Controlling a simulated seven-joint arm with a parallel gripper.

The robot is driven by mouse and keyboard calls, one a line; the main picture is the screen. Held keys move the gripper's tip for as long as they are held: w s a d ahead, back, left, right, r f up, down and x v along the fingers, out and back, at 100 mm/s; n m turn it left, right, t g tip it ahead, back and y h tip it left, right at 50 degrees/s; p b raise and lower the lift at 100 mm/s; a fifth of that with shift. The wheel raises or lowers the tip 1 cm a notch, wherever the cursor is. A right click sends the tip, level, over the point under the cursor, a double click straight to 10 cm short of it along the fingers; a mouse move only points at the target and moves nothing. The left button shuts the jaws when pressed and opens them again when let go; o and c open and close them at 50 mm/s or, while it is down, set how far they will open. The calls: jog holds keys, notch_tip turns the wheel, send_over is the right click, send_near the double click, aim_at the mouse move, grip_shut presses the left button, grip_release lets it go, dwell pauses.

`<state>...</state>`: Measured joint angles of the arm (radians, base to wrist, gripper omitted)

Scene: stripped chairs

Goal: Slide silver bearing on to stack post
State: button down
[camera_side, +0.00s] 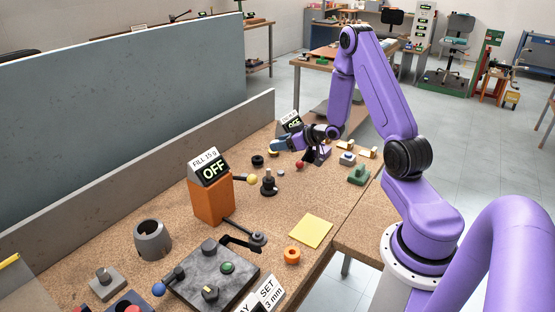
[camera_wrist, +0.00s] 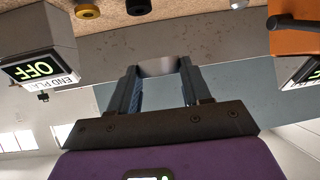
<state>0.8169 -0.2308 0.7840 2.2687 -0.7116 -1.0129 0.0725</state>
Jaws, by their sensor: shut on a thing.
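The silver bearing (camera_wrist: 158,67) is a grey metal ring. In the wrist view it sits between the two fingertips of my gripper (camera_wrist: 158,75), which is shut on it. In the side view my gripper (camera_side: 279,146) is over the far part of the cork-topped bench, fingers pointing left; the bearing is too small there to make out clearly. A black upright post on a round base (camera_side: 268,184), seemingly the stack post, stands on the bench nearer the side camera. The bearing is apart from it. I cannot make out this post in the wrist view.
A black ring (camera_side: 257,161) lies left of my gripper. An orange box with an OFF display (camera_side: 211,200) stands left of the post, with a yellow-knobbed lever (camera_side: 252,179) between. A second OFF display (camera_side: 291,122) is behind my gripper. A yellow sheet (camera_side: 311,231) lies nearer.

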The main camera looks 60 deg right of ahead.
jog(key=s+a+r+n+g+y, duration=0.1)
jog(key=s+a+r+n+y, duration=0.1)
jog(key=a+n+y, duration=0.3)
jog(key=shift+a+r+g, duration=0.4)
jog(key=shift+a+r, duration=0.5)
jog(key=shift+a, duration=0.35)
jog(key=shift+f, duration=2.85)
jog(key=shift+f, duration=0.15)
jog(key=shift+f, duration=2.4)
jog(key=shift+c, duration=2.1)
grip_release()
